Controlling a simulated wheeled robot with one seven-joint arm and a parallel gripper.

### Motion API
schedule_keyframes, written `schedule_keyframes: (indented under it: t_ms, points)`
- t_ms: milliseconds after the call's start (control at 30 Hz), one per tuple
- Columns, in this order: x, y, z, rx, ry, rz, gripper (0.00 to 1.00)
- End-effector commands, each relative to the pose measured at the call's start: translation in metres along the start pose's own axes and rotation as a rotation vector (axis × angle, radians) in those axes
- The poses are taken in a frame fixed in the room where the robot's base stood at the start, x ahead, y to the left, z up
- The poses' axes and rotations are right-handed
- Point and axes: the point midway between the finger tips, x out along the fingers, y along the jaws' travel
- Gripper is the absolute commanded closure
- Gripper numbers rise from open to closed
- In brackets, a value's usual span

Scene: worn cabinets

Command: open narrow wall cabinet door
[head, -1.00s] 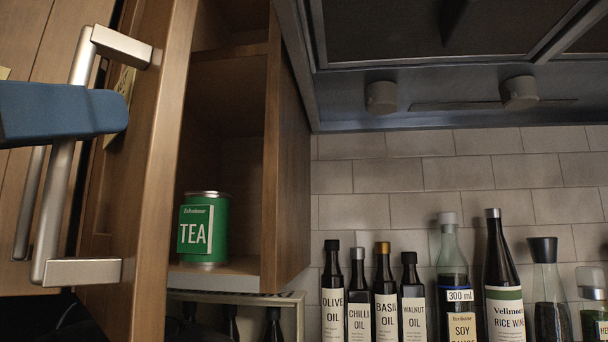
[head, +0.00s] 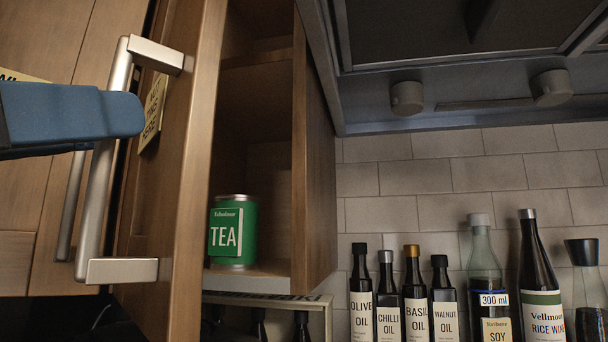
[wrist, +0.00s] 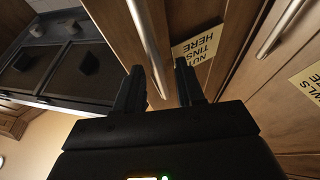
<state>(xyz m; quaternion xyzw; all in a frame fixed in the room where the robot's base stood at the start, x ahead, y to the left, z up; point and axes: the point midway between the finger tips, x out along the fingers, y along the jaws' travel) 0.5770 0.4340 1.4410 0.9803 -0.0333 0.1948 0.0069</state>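The narrow wall cabinet door (head: 190,150) is a brown wooden door standing ajar, swung out from its cabinet (head: 318,170). Its silver bar handle (head: 98,205) is upright at the left of the head view. My gripper (head: 128,114) shows there as a blue finger crossing in front of the handle; its other finger is hidden. In the wrist view my gripper (wrist: 160,76) has its two dark fingers apart. The silver handle (wrist: 148,45) runs between them, closer to the left finger, with a gap to the right one.
A green tea tin (head: 233,232) stands on the cabinet's bottom shelf. Several bottles, including olive oil (head: 361,300), stand below right. The range hood (head: 450,95) is at upper right. A neighbouring door with its own handle (wrist: 280,28) is close by.

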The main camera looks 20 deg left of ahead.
Motion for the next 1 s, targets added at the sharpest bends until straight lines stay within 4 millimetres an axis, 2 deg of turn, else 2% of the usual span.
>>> schedule_keyframes:
  t_ms: [100,300,467,700,1000]
  points:
    - [-0.022,-0.001,0.002,0.001,0.001,-0.003,0.62]
    - [-0.049,-0.001,0.002,0.002,0.001,-0.002,0.62]
    - [-0.058,0.0,0.0,0.001,0.002,-0.002,0.62]
    - [-0.059,0.0,0.0,0.001,0.001,-0.001,0.62]
    - [-0.056,-0.001,-0.002,-0.004,0.001,-0.004,0.9]
